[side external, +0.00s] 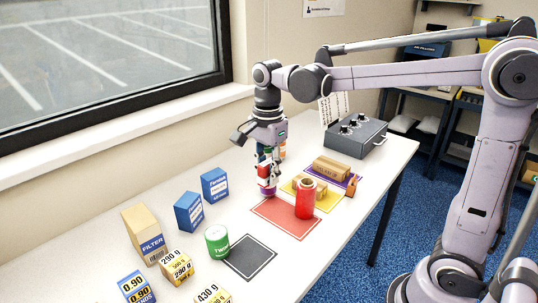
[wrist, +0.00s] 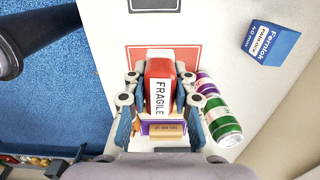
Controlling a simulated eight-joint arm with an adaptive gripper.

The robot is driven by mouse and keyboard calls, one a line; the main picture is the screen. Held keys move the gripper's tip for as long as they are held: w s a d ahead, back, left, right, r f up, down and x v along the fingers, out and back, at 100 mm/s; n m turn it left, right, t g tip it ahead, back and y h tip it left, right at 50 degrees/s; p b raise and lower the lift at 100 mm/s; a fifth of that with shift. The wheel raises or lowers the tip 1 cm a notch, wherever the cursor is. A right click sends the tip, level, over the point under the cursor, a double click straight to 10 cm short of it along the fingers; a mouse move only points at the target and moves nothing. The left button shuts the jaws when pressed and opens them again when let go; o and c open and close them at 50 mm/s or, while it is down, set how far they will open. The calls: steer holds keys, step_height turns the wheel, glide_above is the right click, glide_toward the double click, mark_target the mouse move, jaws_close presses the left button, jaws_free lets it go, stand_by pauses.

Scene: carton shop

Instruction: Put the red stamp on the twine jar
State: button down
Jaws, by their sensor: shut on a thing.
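The twine jar (side external: 217,243) is a green can with a pale top. It stands upright on the table in the side view, beside the black mat, and is not seen in the wrist view. My gripper (side external: 266,172) is shut on a red block with a white FRAGILE label (wrist: 160,84), which looks like the red stamp. In the side view the fingers partly hide it. My gripper is over the table, behind the red mat and well to the right of the twine jar.
A red cylinder (side external: 306,200) stands on the red mat (side external: 273,216). The black mat (side external: 250,257) is bare. Blue boxes (side external: 188,212), a filter carton (side external: 143,232) and weight-marked boxes (side external: 177,267) stand nearby. Purple (wrist: 205,86) and green (wrist: 222,120) cans are close beside my gripper.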

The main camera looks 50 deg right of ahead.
steer(key=w+a, duration=0.3)
glide_above(216, 232)
step_height(216, 232, down, 6)
steer(key=shift+s+d+r, duration=0.1)
steer(key=shift+f, duration=2.15)
steer(key=shift+f, duration=0.15)
steer(key=c, duration=1.1)
jaws_free()
